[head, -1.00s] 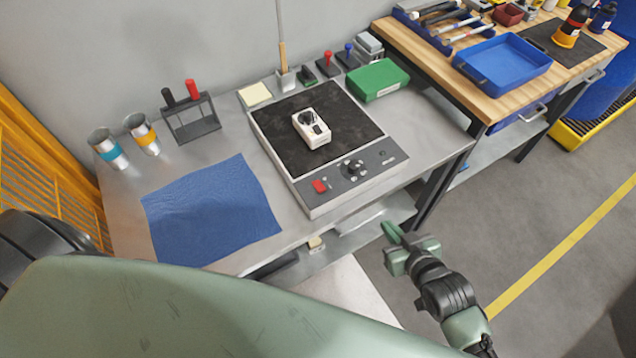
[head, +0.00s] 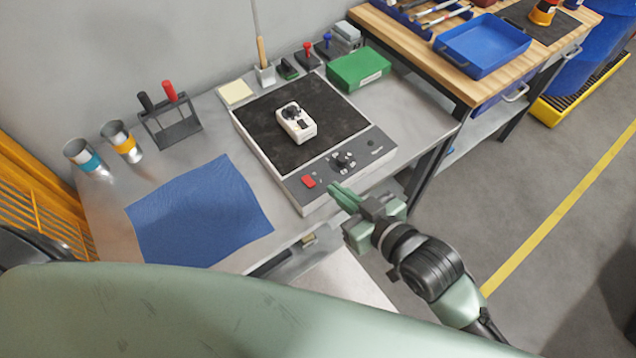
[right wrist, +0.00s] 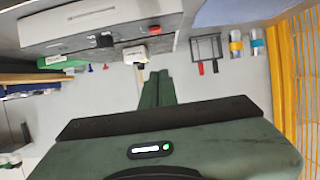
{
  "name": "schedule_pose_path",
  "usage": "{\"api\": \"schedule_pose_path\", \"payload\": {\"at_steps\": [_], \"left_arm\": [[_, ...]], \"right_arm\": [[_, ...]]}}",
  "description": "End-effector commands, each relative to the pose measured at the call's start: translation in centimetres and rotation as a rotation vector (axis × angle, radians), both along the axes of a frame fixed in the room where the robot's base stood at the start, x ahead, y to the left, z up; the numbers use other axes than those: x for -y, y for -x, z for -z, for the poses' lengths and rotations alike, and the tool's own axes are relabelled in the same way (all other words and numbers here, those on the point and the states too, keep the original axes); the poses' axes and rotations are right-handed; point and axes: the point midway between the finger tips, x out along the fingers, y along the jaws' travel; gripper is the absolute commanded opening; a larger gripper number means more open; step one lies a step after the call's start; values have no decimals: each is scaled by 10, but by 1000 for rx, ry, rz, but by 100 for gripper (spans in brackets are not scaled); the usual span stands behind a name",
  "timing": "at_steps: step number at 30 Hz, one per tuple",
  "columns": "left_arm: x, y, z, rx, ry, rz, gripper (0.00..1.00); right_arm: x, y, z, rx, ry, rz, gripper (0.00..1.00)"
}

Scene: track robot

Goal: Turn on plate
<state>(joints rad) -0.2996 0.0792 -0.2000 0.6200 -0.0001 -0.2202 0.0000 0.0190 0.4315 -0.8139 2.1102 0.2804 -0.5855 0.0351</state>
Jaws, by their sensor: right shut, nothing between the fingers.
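The hot plate (head: 270,125) has a dark top and a grey front panel, and sits on the metal bench. Its panel carries a red switch (head: 308,181) at the left and a black knob (head: 343,160) near the middle. A white device with a dark dial (head: 297,122) rests on the dark top. My right gripper (head: 338,190) is shut and empty, just in front of the panel's front edge, near the red switch and knob. In the right wrist view its green fingers (right wrist: 158,88) lie together, and the plate (right wrist: 95,28) shows upside down. My left gripper is not in view.
A blue cloth (head: 200,210) lies left of the plate. Two metal cups (head: 120,141) and a rack with red and black handles (head: 172,120) stand behind it. A green box (head: 358,68) is at the back right. A wooden bench (head: 455,75) adjoins on the right.

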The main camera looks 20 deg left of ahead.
Motion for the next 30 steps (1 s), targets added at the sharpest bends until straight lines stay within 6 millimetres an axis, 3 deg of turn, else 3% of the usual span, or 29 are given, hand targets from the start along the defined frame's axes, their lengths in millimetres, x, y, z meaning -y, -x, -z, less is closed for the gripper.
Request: {"api": "schedule_pose_path", "payload": {"at_steps": [12,20,30], "left_arm": [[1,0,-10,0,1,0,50],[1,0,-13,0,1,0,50],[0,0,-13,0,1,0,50]], "right_arm": [[-63,-48,32,-2,2,-1,0],[-57,-44,65,-1,3,1,0],[-56,-44,69,1,1,0,0]]}}
